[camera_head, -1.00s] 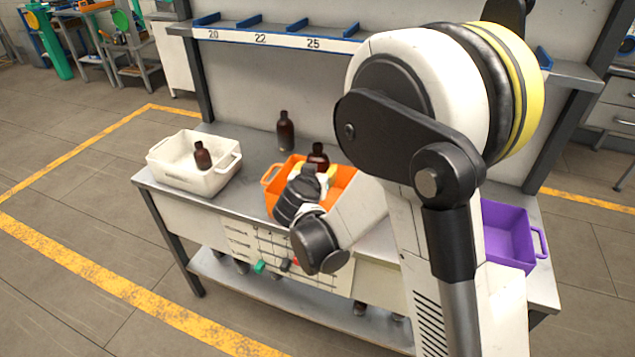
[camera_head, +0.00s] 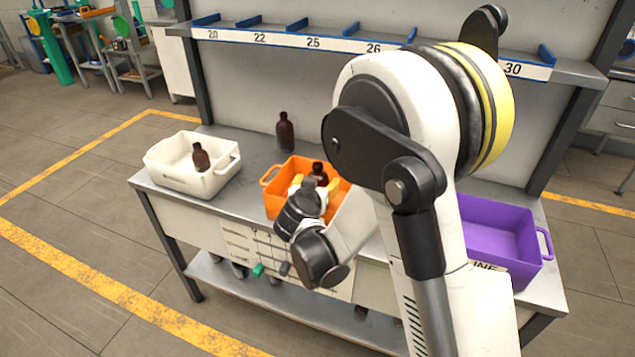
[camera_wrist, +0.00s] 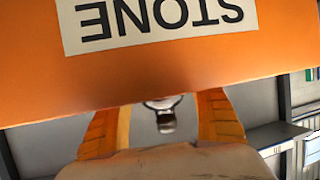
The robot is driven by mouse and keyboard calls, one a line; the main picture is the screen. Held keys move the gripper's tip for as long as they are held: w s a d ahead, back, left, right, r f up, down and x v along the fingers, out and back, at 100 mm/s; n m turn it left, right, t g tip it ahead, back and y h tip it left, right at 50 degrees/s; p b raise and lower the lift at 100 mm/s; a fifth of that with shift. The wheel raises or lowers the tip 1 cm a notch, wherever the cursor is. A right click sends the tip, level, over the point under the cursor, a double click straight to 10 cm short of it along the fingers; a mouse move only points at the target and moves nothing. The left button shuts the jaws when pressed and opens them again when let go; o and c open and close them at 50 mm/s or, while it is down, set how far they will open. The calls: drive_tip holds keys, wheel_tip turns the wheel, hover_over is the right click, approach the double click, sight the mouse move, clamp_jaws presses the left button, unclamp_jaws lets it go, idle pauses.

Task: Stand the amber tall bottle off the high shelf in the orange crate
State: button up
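The amber bottle (camera_head: 319,174) stands roughly upright over the orange crate (camera_head: 280,208), its lower part inside and hidden. My gripper (camera_head: 312,184) reaches over the crate's near rim, with its yellow-orange fingers around the bottle. The bottle has moved with the gripper, so it looks held, though the contact is hidden. Whether the bottle touches the crate floor cannot be seen.
Another amber bottle (camera_head: 285,132) stands on the bench behind the orange crate. A white crate (camera_head: 180,178) at left holds an amber bottle (camera_head: 200,157). A purple crate (camera_head: 520,262) is at right. The numbered high shelf (camera_head: 290,38) runs above, with blue dividers.

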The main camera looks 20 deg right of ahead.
drive_tip(key=shift+r, duration=0.15)
drive_tip(key=shift+r+p, duration=0.35)
drive_tip(key=r+p+v, duration=0.1)
drive_tip(key=p+v, duration=0.3)
drive_tip(key=v, duration=0.8)
drive_tip(key=s+d+r+n+g+y, duration=0.2)
drive_tip(key=s+d+r+g, duration=0.1)
drive_tip(key=s+d, duration=0.35)
drive_tip(key=s+r+n+g+y, duration=0.2)
drive_tip(key=s+r+n+y, duration=0.1)
drive_tip(key=s, duration=1.1)
drive_tip(key=shift+a+r+y, duration=0.35)
drive_tip(key=shift+a+y, duration=0.05)
drive_tip(key=shift+a, duration=0.05)
